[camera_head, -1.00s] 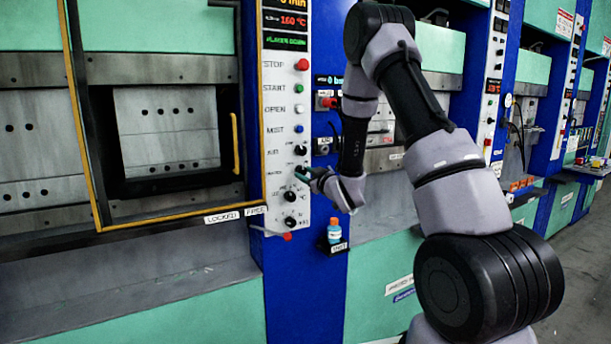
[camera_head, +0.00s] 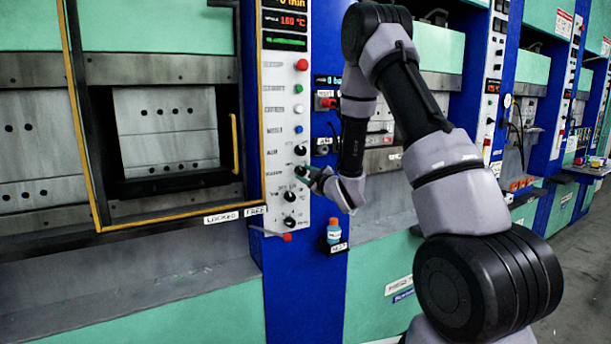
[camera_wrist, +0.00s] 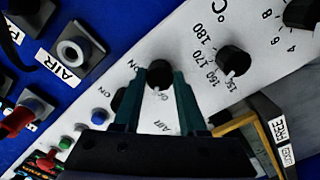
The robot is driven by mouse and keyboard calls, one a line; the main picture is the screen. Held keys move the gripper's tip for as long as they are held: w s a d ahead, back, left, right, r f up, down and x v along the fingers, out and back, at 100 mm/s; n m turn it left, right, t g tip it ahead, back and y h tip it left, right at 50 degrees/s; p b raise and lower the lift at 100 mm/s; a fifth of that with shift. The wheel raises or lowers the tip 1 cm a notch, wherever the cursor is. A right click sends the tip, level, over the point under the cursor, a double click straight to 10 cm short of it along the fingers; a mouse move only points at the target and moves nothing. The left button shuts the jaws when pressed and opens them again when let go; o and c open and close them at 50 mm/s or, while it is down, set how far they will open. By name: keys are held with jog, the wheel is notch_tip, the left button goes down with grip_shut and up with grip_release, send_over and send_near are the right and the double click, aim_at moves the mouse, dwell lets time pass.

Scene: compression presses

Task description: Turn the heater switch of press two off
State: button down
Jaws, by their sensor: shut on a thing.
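The heater switch is a round black knob with ON and OFF labels, seen in the wrist view (camera_wrist: 159,78). It sits on the white control panel (camera_head: 276,212) of the nearest press, below the air knob (camera_head: 300,150). My gripper (camera_head: 303,173) is at this knob in the head view and largely hides it. In the wrist view my gripper's (camera_wrist: 160,84) two teal fingers stand on either side of the knob, shut on it. A small pale mark shows low on the knob; I cannot tell its exact setting.
The temperature knob (camera_wrist: 233,62) is close beside the heater switch. Stop (camera_head: 301,65), start and other buttons are higher on the panel. A blue bottle (camera_head: 334,231) stands on a small holder right of the panel. A yellow-edged door (camera_head: 82,120) is to the left.

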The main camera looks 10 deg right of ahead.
jog(key=shift+c, duration=2.3)
grip_release()
jog(key=shift+s, duration=0.1)
jog(key=v, duration=1)
jog(key=shift+s+d, duration=0.15)
jog(key=shift+s, duration=0.15)
jog(key=shift+r, duration=0.1)
